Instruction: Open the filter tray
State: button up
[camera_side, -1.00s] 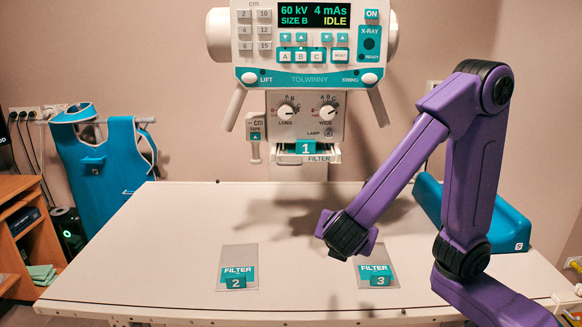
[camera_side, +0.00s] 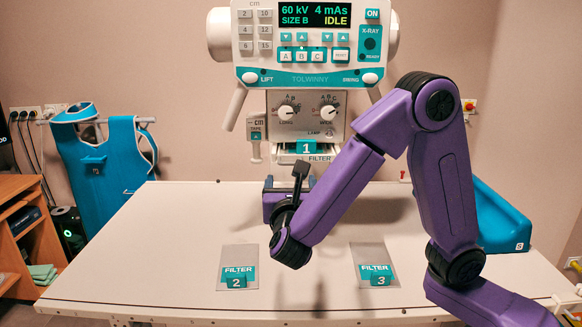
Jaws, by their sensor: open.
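The filter tray (camera_side: 319,159) is a white drawer labelled FILTER at the bottom of the collimator box, above the table. A teal tag numbered 1 (camera_side: 305,147) sits at its front. My gripper (camera_side: 290,183) is below and slightly left of the tray, with its fingers apart and nothing seen between them. It looks clear of the tray, though depth is hard to judge. My wrist hides part of the gripper, and my arm covers the area just right of the tray. I cannot tell how far the tray is pulled out.
Filter plates 2 (camera_side: 238,256) and 3 (camera_side: 374,253) lie on the white table (camera_side: 150,235). The control panel (camera_side: 258,52) and its handles hang above. A blue wedge cushion (camera_side: 497,220) is at the right. The table's left half is clear.

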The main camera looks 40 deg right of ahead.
jog(key=x, duration=0.9)
jog(key=shift+w+d, duration=0.2)
jog(key=shift+d, duration=0.05)
jog(key=c, duration=1.3)
jog(key=v, duration=1.8)
jog(key=shift+d, duration=0.1)
jog(key=o, duration=1.3)
